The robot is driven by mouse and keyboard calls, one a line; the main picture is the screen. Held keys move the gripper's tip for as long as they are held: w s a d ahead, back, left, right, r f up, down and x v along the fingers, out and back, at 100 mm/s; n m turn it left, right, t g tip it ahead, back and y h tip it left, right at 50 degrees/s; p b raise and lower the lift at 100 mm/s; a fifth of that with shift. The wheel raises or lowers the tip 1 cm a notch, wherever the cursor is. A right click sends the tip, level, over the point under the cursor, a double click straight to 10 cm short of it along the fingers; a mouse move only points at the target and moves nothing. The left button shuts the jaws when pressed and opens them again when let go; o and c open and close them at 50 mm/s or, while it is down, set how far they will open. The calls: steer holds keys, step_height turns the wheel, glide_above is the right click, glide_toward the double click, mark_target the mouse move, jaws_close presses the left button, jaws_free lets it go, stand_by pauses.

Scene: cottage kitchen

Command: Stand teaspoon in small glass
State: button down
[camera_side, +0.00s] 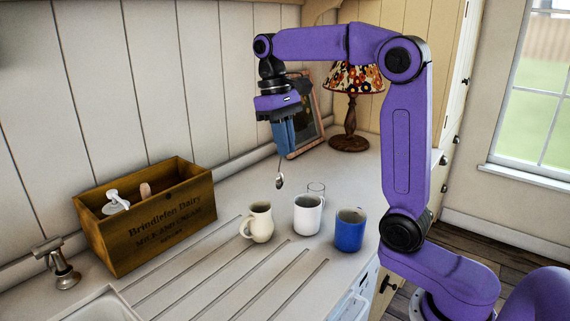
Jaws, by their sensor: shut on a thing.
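My gripper (284,152) points down above the counter and is shut on the teaspoon (279,181). The teaspoon hangs with its bowl end down, in the air above and behind the mugs. Its handle is mostly hidden by the blue fingers. A small clear glass (317,188) stands on the counter just behind the white mug, which hides its lower part. The glass is to the right of the spoon and lower in the picture.
A cream jug (260,224), a white mug (307,217) and a blue mug (349,232) stand in front of the glass. A wooden crate (160,225) is at left. A lamp (350,125) and a picture frame (306,132) stand behind. Counter left of the glass is clear.

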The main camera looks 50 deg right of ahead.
steer(key=w+d+m+y, duration=0.1)
steer(key=w+d+m, duration=0.2)
steer(key=d, duration=0.9)
steer(key=w+d+m+y, duration=0.1)
steer(key=w+d+m, duration=0.1)
steer(key=d, duration=0.9)
step_height(320, 180, down, 16)
steer(key=shift+g, duration=0.3)
steer(key=shift+w+f, duration=0.1)
steer(key=shift+f, duration=0.05)
stand_by(0.3)
steer(key=c, duration=1.1)
jaws_free()
steer(key=shift+c, duration=0.2)
steer(key=shift+d, duration=0.1)
steer(key=v, duration=1.2)
steer(key=shift+a, duration=0.3)
